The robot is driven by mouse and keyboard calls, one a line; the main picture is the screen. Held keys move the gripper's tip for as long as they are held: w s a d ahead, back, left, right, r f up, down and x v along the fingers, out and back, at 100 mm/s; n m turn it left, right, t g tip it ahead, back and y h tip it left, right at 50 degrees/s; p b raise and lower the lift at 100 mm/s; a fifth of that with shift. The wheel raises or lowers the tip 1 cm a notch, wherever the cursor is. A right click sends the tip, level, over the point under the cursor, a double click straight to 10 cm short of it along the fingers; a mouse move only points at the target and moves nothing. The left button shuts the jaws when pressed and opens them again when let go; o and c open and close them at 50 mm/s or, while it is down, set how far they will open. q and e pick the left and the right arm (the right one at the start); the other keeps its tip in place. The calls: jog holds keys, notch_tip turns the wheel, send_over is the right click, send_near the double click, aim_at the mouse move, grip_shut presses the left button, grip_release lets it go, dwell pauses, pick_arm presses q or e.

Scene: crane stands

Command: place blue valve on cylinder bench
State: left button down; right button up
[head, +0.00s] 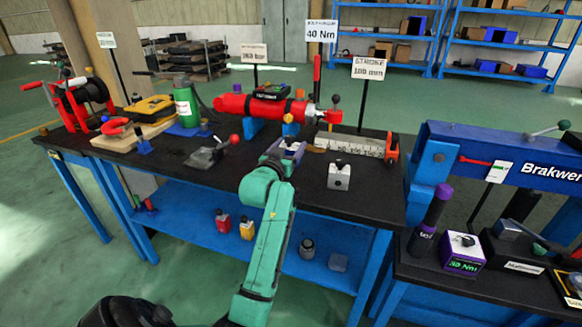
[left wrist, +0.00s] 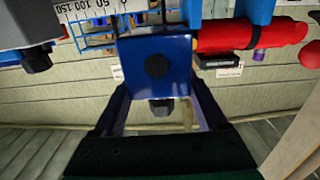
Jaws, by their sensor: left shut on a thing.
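My left gripper (head: 284,152) reaches over the black-topped cylinder bench (head: 375,205) in the head view, in front of the red cylinder (head: 262,106). It is shut on the blue valve (left wrist: 158,68), a blue block with a dark round port on its face, seen between the fingers in the left wrist view. In the head view only a small bluish part of the valve (head: 293,147) shows past my wrist. Whether the valve touches the bench top is hidden. The red cylinder also shows upper right in the left wrist view (left wrist: 250,34). My right gripper is not in view.
A silver valve block (head: 339,176) stands right of my gripper, before a stroke scale (head: 350,146). A grey lever device (head: 208,155) is to the left. Red (head: 222,221) and yellow (head: 247,228) valves sit on the lower shelf. The bench's front right top is clear.

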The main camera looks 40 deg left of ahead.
pick_arm(q)
jog(key=shift+f+b, duration=0.3)
jog(key=shift+f, duration=2.5)
grip_release()
jog(key=shift+s+f, duration=0.1)
jog(key=shift+f, duration=0.15)
jog(key=shift+r, duration=0.15)
jog(key=v, duration=1.2)
